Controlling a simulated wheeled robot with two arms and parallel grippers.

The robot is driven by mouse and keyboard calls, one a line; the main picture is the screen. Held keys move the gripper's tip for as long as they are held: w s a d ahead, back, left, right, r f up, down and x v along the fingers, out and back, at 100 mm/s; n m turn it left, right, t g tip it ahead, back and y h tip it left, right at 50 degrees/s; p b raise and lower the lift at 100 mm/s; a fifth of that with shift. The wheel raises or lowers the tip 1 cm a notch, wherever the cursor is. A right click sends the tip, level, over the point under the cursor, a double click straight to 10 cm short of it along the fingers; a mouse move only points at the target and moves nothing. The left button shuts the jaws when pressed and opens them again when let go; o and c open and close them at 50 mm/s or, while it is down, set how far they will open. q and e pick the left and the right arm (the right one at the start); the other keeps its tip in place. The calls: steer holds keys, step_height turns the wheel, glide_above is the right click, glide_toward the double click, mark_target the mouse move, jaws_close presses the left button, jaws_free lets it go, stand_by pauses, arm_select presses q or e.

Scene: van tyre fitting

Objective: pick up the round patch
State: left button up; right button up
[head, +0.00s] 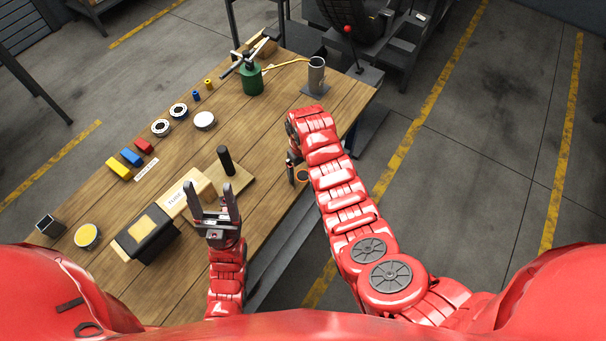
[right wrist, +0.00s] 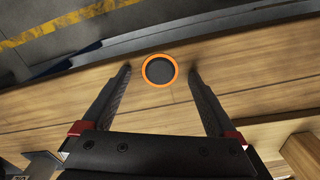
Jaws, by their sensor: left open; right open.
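The round patch (right wrist: 160,70) is a black disc with an orange rim. It lies flat on the wooden bench near its edge. In the head view it shows in part (head: 303,176) beside my right gripper (head: 293,172). In the right wrist view my right gripper is open, with one fingertip on either side of the patch and a gap to each; its height above the bench is hard to tell. My left gripper (head: 209,188) is open and empty, over the front of the bench by a cardboard box.
The bench (head: 262,128) holds a wooden block with a black post (head: 226,160), a black box (head: 147,236), a cardboard box (head: 187,195), a green can (head: 251,80), a grey cylinder (head: 316,75) and several small parts. Bare wood surrounds the patch.

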steer(key=shift+f, duration=0.1)
steer(key=c, duration=1.4)
